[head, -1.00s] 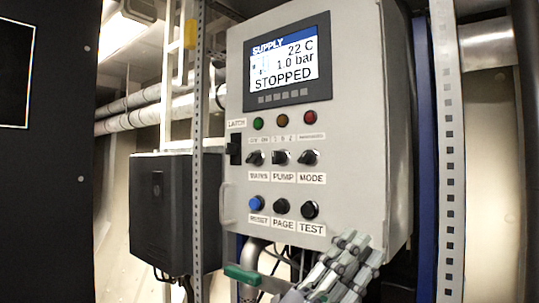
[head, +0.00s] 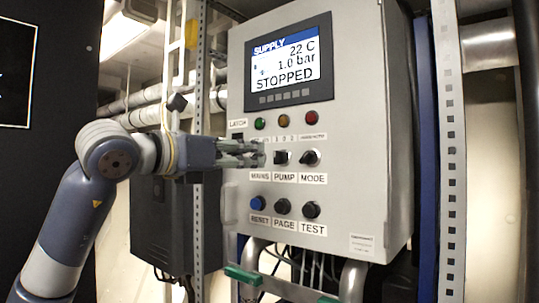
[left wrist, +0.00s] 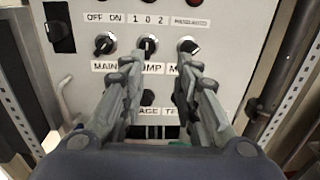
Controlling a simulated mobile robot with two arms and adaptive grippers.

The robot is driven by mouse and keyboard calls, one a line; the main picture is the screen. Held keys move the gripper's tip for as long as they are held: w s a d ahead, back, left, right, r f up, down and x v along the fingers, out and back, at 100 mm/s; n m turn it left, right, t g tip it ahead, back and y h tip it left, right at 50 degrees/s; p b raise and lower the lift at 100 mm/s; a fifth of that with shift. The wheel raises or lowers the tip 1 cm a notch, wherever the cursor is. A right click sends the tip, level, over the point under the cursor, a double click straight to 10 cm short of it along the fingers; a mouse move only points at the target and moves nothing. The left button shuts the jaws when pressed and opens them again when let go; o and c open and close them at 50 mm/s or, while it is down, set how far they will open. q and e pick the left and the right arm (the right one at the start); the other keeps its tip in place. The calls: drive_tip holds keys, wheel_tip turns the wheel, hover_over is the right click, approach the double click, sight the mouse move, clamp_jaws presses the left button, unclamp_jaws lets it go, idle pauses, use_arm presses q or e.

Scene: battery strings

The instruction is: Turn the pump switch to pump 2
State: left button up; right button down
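The pump switch (head: 281,157) is a black knob in the middle of the switch row on the grey control box. In the left wrist view the pump switch (left wrist: 148,45) sits under the marks "1 0 2", and its handle looks about upright, toward 0. My left gripper (head: 258,153) reaches in from the left in front of the panel and covers the mains switch in the head view. In the left wrist view its two fingers (left wrist: 158,75) are spread and empty, with tips below and to either side of the pump switch. Contact is not visible. My right gripper is not in view.
The mains switch (left wrist: 105,43) and mode switch (left wrist: 188,46) flank the pump switch closely. Buttons including page (head: 282,206) lie below; lamps and a display (head: 287,60) reading "STOPPED" are above. A black latch (left wrist: 58,28) and a perforated post (head: 200,230) stand at left.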

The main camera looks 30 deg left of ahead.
sight(274, 154)
use_arm(q)
drive_tip(key=shift+n+y, duration=0.4)
drive_tip(key=shift+y, duration=0.3)
drive_tip(key=w+p, duration=0.1)
drive_tip(key=w, duration=0.2)
drive_tip(key=w+p, duration=0.1)
drive_tip(key=w, duration=0.2)
drive_tip(key=w+p, duration=0.2)
drive_tip(key=w, duration=0.1)
drive_tip(key=shift+w+a+r, duration=0.25)
drive_tip(key=shift+a+r, duration=0.1)
drive_tip(key=shift+a, duration=0.05)
drive_tip(key=shift+w+f, duration=0.1)
drive_tip(key=shift+w, duration=0.35)
clamp_jaws()
